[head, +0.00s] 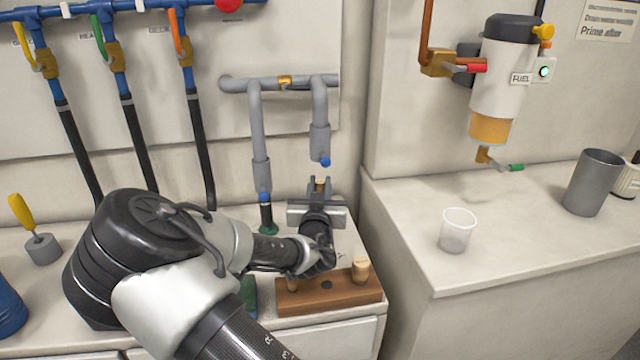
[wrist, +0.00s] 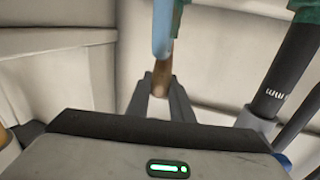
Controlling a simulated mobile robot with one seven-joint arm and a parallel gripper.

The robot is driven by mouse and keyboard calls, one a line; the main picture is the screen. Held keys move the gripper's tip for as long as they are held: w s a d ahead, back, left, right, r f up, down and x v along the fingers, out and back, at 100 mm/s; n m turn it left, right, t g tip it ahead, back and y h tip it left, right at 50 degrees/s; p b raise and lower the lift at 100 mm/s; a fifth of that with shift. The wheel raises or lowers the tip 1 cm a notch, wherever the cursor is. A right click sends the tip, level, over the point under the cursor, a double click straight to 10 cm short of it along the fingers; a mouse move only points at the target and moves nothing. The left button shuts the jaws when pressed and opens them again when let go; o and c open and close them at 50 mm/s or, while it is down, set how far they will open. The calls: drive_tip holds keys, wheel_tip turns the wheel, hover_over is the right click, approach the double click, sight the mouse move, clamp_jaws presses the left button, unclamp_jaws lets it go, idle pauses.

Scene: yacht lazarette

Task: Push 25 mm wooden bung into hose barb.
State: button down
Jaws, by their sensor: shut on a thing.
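My gripper (head: 319,190) is shut on a small wooden bung (head: 320,182) and holds it upright, its top showing above the fingers. In the wrist view, the bung (wrist: 163,74) is between the two fingertips (wrist: 162,92). The blue-tipped open end of the right grey pipe, which looks like the hose barb (head: 325,162), points down just above the bung in the head view. In the wrist view a light blue piece (wrist: 163,35) lines up with the bung's end. I cannot tell whether they touch.
A wooden rack (head: 335,296) with bungs stands on the counter below my gripper. A second grey pipe (head: 259,150) with a blue and green fitting hangs close on the left. A clear cup (head: 457,232) and a grey beaker (head: 592,184) stand on the right counter.

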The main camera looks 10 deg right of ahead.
drive_tip(key=shift+f, duration=0.95)
drive_tip(key=c, duration=1.5)
unclamp_jaws()
